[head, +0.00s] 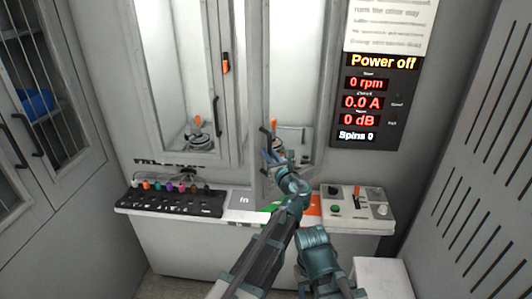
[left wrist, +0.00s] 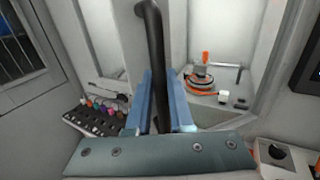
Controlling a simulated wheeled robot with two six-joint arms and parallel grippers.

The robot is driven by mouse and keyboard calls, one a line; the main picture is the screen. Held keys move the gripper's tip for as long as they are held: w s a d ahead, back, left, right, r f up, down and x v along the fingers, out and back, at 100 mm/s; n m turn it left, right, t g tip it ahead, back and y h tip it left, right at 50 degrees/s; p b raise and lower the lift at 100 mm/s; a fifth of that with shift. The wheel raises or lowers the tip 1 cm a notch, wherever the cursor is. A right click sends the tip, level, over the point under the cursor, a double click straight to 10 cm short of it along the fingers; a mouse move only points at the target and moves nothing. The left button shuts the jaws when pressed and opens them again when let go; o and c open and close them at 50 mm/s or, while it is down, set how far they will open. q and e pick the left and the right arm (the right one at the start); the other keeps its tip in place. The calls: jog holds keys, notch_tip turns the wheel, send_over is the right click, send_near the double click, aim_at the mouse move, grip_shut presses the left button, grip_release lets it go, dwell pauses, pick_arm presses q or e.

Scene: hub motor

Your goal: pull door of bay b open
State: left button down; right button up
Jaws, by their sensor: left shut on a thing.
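Two tall bays with pale frames stand side by side in the head view. The right one, which I take for bay b, has a door (head: 257,80) with a black upright handle (head: 264,142). My left gripper (head: 274,157) is at this handle. In the left wrist view, the black handle (left wrist: 155,40) runs between the blue fingers of my left gripper (left wrist: 160,98), which is shut on it. Behind, inside the bay, is a grey motor (left wrist: 199,83) with an orange part on top. My right gripper is not in view.
The left bay's door has its own black handle (head: 217,136). Below stand a black rack (head: 172,201) with coloured plugs and a control box (head: 356,206) with knobs. A display panel (head: 371,100) reads "Power off" and "0 rpm". A grey slatted panel (head: 480,150) bounds the right side.

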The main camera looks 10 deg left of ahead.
pick_arm(q)
jog(key=shift+d, duration=0.1)
jog(key=c, duration=0.8)
grip_release()
